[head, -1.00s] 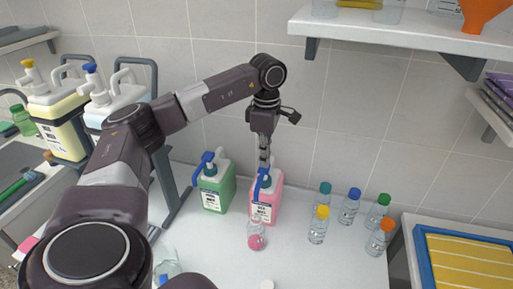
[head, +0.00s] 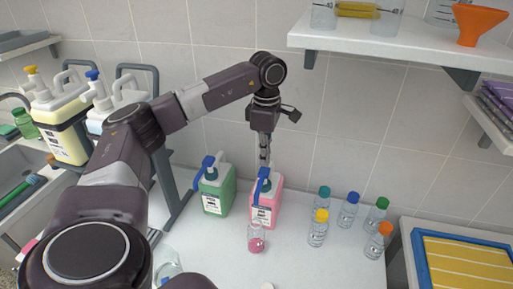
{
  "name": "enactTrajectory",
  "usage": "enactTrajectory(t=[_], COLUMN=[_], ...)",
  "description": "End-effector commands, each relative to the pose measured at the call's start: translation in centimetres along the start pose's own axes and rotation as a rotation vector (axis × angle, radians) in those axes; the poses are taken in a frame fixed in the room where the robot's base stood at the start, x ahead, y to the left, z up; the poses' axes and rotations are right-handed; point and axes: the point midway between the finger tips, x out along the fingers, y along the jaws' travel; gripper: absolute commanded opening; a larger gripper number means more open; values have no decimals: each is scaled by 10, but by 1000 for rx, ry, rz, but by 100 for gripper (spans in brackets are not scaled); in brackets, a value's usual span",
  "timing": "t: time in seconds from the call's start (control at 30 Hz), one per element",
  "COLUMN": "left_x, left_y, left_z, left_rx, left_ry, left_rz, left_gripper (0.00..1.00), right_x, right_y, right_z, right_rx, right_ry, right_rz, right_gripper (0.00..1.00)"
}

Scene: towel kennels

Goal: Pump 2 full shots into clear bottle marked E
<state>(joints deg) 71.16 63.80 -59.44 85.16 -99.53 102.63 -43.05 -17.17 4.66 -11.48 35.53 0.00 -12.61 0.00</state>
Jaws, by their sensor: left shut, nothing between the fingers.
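A pink jug (head: 266,208) with a blue-spouted pump (head: 264,180) stands on the white table against the tiled wall. A clear bottle (head: 256,231) without a cap stands in front of it, below the spout, with pink liquid in its lower part. Its marking is too small to read. My left gripper (head: 264,163) is shut and empty, pointing down just over the pump head. I cannot tell whether it touches the pump. My right gripper is not in view.
A green pump jug (head: 217,190) stands left of the pink one. Several capped clear bottles (head: 347,210) stand at the right, beside a blue-framed yellow tray (head: 465,262). A wall shelf (head: 390,45) with an orange funnel (head: 478,22) hangs above. Larger jugs (head: 58,118) stand at the left.

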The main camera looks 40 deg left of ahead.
Motion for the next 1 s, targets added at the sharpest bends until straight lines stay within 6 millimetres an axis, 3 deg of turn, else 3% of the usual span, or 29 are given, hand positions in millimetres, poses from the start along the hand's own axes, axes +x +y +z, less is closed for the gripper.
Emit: enactTrajectory(t=[1.0], left_x=[34], left_y=[0], left_z=[0], left_rx=[0], left_ry=[0], left_rz=[0], left_gripper=[0], right_x=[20], right_y=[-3], right_z=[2], right_rx=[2], right_ry=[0], right_rz=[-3], right_gripper=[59])
